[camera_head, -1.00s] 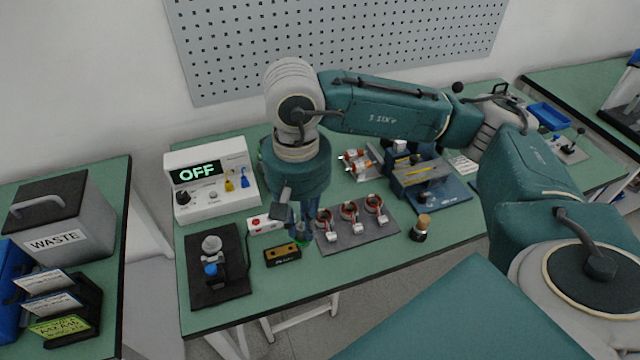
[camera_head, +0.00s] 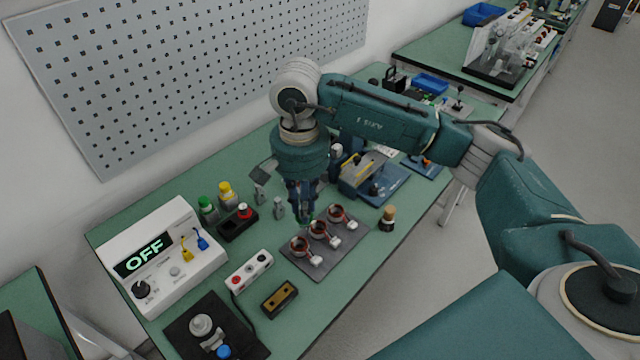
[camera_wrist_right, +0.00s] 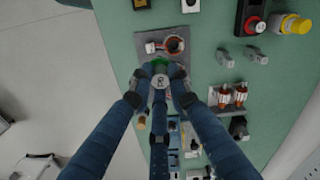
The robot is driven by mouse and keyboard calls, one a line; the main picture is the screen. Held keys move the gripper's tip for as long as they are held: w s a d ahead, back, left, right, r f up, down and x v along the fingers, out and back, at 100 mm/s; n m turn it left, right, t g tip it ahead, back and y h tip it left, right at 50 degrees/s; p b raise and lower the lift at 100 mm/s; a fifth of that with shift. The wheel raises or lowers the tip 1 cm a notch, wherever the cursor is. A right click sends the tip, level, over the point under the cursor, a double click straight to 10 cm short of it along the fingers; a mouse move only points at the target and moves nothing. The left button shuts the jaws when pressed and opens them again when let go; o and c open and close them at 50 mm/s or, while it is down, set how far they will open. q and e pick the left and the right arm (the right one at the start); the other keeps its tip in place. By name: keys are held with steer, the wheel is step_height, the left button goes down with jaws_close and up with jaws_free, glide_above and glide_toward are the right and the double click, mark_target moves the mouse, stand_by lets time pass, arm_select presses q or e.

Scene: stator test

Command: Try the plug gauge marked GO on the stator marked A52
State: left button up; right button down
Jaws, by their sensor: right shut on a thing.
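Three stators with copper-coloured windings and white tags stand in a row on a dark grey tray (camera_head: 345,253): the left one (camera_head: 300,245), the middle one (camera_head: 319,229) and the right one (camera_head: 338,214). I cannot read which is A52. My right gripper (camera_head: 305,214) points down at the tray's back edge, shut on a plug gauge, whose green part (camera_head: 309,219) shows below the fingers. In the right wrist view, the gauge's grey round end (camera_wrist_right: 160,81) sits between the fingers. One stator (camera_wrist_right: 175,45) shows there; the fingers hide the others. The GO mark is not readable. My left gripper is out of view.
A tester reading OFF (camera_head: 160,255) stands at left. Green-capped (camera_head: 207,208) and yellow-capped (camera_head: 227,194) items stand behind the tray. A black block with brass top (camera_head: 280,298) lies left of it, and a wooden-topped piece (camera_head: 387,218) right. A blue fixture (camera_head: 372,185) stands beyond.

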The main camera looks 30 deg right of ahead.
steer(key=w+d+f+m+p, duration=0.2)
steer(key=w+d+f+m, duration=0.2)
steer(key=w+d+m, duration=0.4)
steer(key=m+b, duration=0.2)
steer(key=b, duration=0.1)
glide_toward(325, 234)
steer(key=shift+w+f, duration=1.05)
steer(key=shift+w, duration=0.4)
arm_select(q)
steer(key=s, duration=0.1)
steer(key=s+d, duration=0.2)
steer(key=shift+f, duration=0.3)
arm_select(e)
steer(key=shift+a, duration=0.15)
arm_select(q)
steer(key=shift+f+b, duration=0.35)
steer(key=shift+b, duration=0.15)
arm_select(e)
steer(key=shift+f, duration=0.25)
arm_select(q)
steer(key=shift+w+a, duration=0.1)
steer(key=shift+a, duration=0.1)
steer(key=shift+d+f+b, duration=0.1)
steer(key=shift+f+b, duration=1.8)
arm_select(e)
steer(key=shift+f, duration=1.35)
